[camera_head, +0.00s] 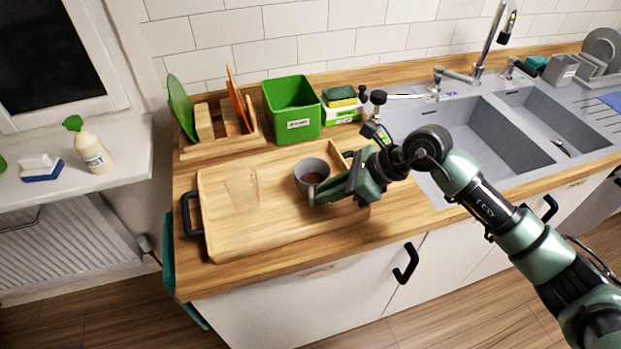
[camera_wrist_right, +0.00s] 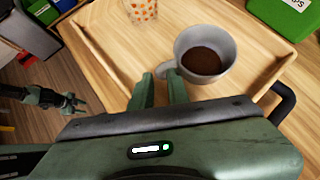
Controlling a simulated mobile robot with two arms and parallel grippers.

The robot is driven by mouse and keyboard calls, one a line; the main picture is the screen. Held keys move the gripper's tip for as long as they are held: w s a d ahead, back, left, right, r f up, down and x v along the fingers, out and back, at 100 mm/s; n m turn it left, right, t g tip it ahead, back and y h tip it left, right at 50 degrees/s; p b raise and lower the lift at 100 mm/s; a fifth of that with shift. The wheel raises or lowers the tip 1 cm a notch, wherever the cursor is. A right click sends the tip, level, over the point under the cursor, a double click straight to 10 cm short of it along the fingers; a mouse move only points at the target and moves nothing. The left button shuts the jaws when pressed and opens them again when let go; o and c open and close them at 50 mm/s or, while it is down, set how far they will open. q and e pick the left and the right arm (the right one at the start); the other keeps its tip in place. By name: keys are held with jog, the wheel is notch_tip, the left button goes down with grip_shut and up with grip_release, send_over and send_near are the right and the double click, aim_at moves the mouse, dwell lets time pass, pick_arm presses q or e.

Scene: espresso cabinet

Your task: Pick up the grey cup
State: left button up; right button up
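The grey cup (camera_head: 311,172) stands upright on the wooden tray (camera_head: 235,245), with dark brown contents. In the right wrist view the cup (camera_wrist_right: 222,58) shows its handle (camera_wrist_right: 166,69) pointing towards my fingers. My right gripper (camera_wrist_right: 160,90) is open, its two fingers a small gap apart, with the tips right at the handle. I cannot tell whether they touch it. In the head view my right gripper (camera_head: 325,190) is low over the tray at the cup's right side. My left gripper (camera_wrist_right: 75,104) shows small at the left of the wrist view, away from the cup; its finger state is unclear.
A clear glass (camera_head: 241,188) is on the tray left of the cup; its orange pattern shows in the wrist view (camera_wrist_right: 143,9). Behind the tray stand a green bin (camera_head: 291,108), a wooden rack (camera_head: 215,145) and sponges (camera_head: 341,97). The sink (camera_head: 480,140) is right.

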aim_at(310, 207)
jog(key=p+x, duration=0.2)
jog(key=x, duration=0.2)
jog(key=shift+a+f, duration=0.2)
jog(key=shift+f, duration=0.05)
jog(key=shift+a+f, duration=0.2)
jog(key=shift+f, duration=0.1)
grip_shut()
jog(key=shift+r, duration=0.1)
dwell(0.8)
